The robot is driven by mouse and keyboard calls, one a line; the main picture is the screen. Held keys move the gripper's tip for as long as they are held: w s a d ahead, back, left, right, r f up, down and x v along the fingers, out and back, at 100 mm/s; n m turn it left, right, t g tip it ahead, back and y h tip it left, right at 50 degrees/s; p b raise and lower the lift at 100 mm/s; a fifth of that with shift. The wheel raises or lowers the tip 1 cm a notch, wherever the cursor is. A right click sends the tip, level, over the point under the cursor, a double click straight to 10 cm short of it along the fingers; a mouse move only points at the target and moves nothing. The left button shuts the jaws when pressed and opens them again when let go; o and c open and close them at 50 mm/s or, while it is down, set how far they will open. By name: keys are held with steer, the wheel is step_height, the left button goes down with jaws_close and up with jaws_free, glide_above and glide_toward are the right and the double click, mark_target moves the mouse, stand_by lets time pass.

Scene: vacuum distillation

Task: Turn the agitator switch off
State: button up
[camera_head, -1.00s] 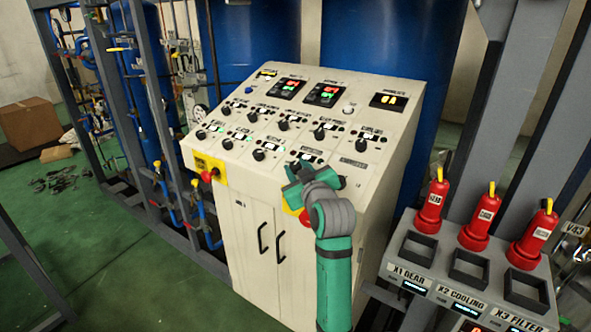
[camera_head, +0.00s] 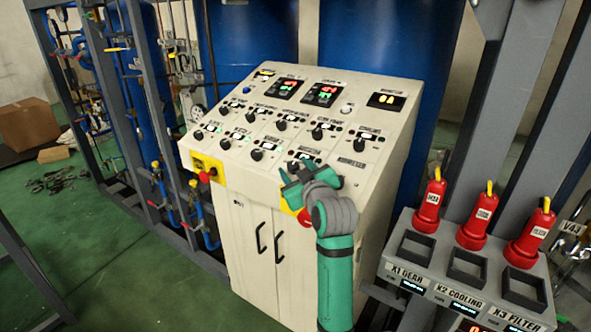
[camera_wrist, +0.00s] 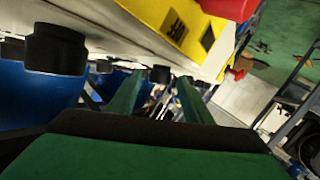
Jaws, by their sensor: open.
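The sloped control panel (camera_head: 215,150) carries several black rotary knobs in rows. Its labels are too small for me to tell surely which knob is the agitator switch. My gripper (camera_head: 287,178) is open and empty over the panel's lower right part, covering some controls there. In the wrist view, my gripper (camera_wrist: 158,90) has its two green fingers apart, with a small black knob (camera_wrist: 160,74) showing in the distance between them. A larger black knob (camera_wrist: 55,48) is close by on the left, outside the fingers.
A red button (camera_head: 305,217) on a yellow plate sits at the panel's front edge beside my gripper; another red button (camera_head: 205,175) is at the left. Cabinet handles (camera_head: 279,247) are below. A grey rack (camera_head: 400,245) with red plugs (camera_head: 474,228) stands on the right.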

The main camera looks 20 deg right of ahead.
steer(key=s+r, duration=0.1)
steer(key=s, duration=0.9)
steer(key=shift+s+r, duration=0.25)
steer(key=shift+w+a, duration=0.1)
